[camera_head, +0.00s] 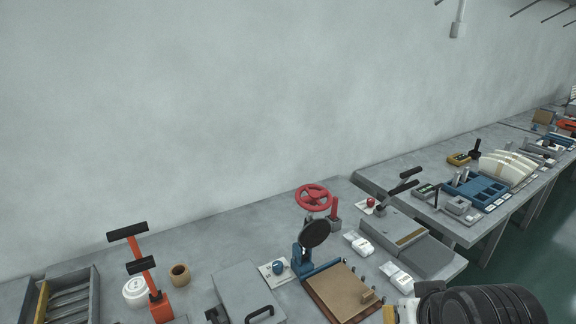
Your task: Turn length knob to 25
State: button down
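A blue knob (278,267) sits on a pale marked plate on the bench, left of a blue stand with a dark round disc. A small red knob (370,202) sits on another pale plate further right. The markings are too small to read, so I cannot tell which is the length knob or its setting. A dark ribbed rounded part, apparently of my arm, fills the lower right corner. My gripper's fingers do not show, and nothing is seen touching either knob.
A red handwheel (313,197) and the dark disc (315,233) stand up right of the blue knob. A red lever with black handles (140,263) rises at left, near a tan cup (180,273). A grey box (250,295) lies in front.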

aim_at(277, 265)
jog(key=j, duration=0.7)
jog(key=i+j+z, duration=0.15)
jog(key=j, duration=0.55)
